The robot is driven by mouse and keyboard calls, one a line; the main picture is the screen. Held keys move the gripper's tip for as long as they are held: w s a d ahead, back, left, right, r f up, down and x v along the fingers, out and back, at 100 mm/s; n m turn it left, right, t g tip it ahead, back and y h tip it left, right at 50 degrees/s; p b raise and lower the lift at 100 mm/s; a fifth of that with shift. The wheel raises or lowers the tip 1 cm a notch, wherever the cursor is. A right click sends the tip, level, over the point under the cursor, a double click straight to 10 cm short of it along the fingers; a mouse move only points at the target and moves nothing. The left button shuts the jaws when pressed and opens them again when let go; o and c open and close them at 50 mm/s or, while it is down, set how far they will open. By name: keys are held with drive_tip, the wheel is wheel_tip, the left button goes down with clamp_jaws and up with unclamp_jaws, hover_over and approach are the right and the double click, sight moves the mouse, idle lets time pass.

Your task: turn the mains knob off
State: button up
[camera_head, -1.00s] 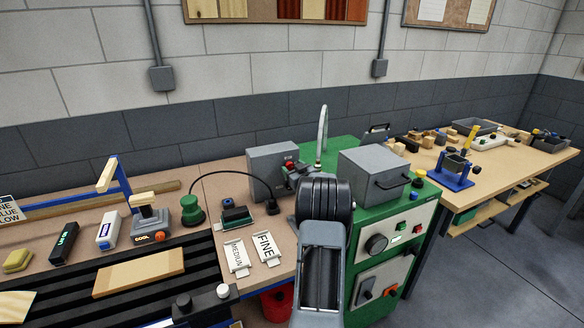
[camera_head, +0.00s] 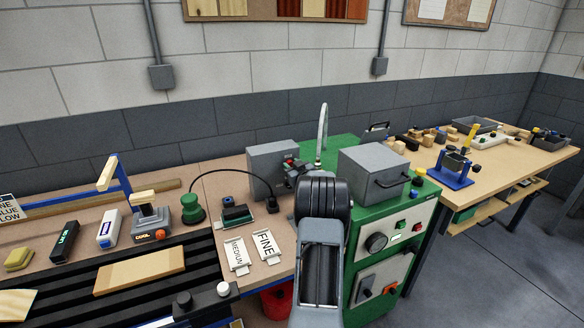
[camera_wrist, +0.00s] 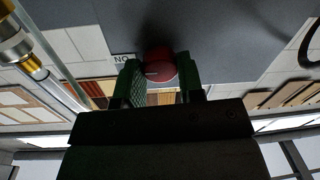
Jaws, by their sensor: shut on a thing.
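The mains knob is a red round knob (camera_wrist: 160,68) on the face of a grey box. In the wrist view it sits between the two green-padded fingers of my gripper (camera_wrist: 161,80), which are shut on it. A small pale label (camera_wrist: 123,58) with the letters N and O is just left of the knob. In the head view the grey box (camera_head: 270,168) stands at the back of the bench, with my gripper (camera_head: 294,166) at its right side. A bit of red shows there; my arm partly covers the area.
A green machine with a control panel (camera_head: 399,239) and a grey lidded box (camera_head: 372,172) stand right of my arm. A black cable (camera_head: 222,171) runs from the green-based device (camera_head: 193,212) towards the grey box. A curved metal pipe (camera_head: 322,135) rises behind my gripper.

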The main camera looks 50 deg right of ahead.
drive_tip(key=shift+f+b, duration=0.1)
drive_tip(key=shift+b, duration=0.25)
drive_tip(key=n+b, duration=0.3)
drive_tip(key=shift+f, duration=0.15)
drive_tip(key=n+b, duration=0.4)
drive_tip(key=n+g+b, duration=0.1)
drive_tip(key=n+b, duration=0.3)
drive_tip(key=n, duration=0.1)
drive_tip(key=shift+a+n+h+b, duration=0.1)
drive_tip(key=shift+n+h+b, duration=0.2)
drive_tip(key=n+b, duration=0.3)
drive_tip(key=n, duration=0.1)
drive_tip(key=shift+r, duration=0.2)
drive_tip(key=shift+n, duration=0.4)
drive_tip(key=o, duration=0.9)
drive_tip(key=b+v, duration=0.1)
drive_tip(key=v, duration=1.2)
drive_tip(key=shift+s+a+r, duration=0.1)
drive_tip(key=shift+s+a, duration=0.2)
drive_tip(key=shift+a, duration=0.05)
